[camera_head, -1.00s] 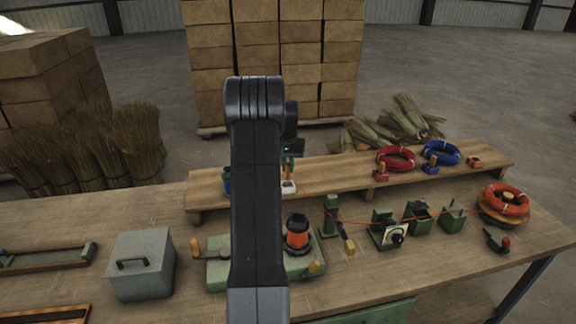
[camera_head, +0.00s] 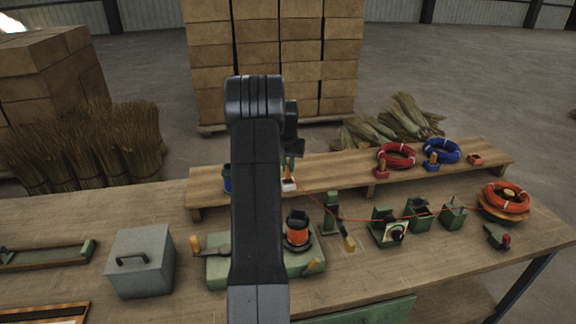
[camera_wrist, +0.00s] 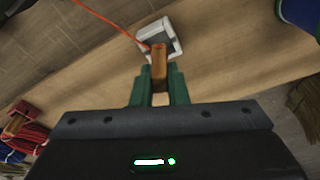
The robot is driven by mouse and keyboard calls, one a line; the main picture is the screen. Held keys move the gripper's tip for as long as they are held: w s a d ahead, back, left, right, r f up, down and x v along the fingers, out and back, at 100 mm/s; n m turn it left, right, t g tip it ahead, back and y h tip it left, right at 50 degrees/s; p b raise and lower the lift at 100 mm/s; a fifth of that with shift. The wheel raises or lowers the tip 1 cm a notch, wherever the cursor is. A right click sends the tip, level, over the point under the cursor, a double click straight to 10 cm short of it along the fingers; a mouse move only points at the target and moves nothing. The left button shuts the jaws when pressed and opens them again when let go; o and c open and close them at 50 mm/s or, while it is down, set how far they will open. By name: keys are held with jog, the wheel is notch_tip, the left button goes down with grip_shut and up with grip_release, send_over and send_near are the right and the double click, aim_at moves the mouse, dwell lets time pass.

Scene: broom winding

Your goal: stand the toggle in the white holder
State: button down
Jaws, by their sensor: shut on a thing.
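The toggle (camera_wrist: 160,68) is a small wooden peg with a thin orange cord at its far end. My gripper (camera_wrist: 160,88) is shut on it, with one green finger on either side. The white holder (camera_wrist: 173,29) is a small square block just beyond the fingers in the wrist view. The toggle's far end overlaps the holder's near part; I cannot tell whether it is inside or above it. In the head view the white holder (camera_head: 289,187) stands on the raised shelf, directly below my gripper (camera_head: 288,165). My arm hides part of this area.
A blue container (camera_head: 227,182) stands left of the holder on the shelf (camera_head: 330,178). Red (camera_head: 396,156) and blue (camera_head: 441,151) coils lie to the right. The orange cord (camera_head: 350,219) runs right past green fixtures. An orange spool (camera_head: 298,232) stands in front.

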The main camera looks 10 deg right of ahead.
aim_at(288, 172)
jog(key=shift+f, duration=0.15)
jog(key=shift+f+b, duration=0.95)
jog(key=shift+f, duration=0.55)
jog(key=c, duration=1.3)
grip_release()
jog(key=shift+c, duration=0.2)
notch_tip(288, 172, up, 14)
jog(key=s+b, duration=0.1)
jog(key=s, duration=0.1)
jog(key=shift+a, duration=0.35)
jog(key=shift+f, duration=0.15)
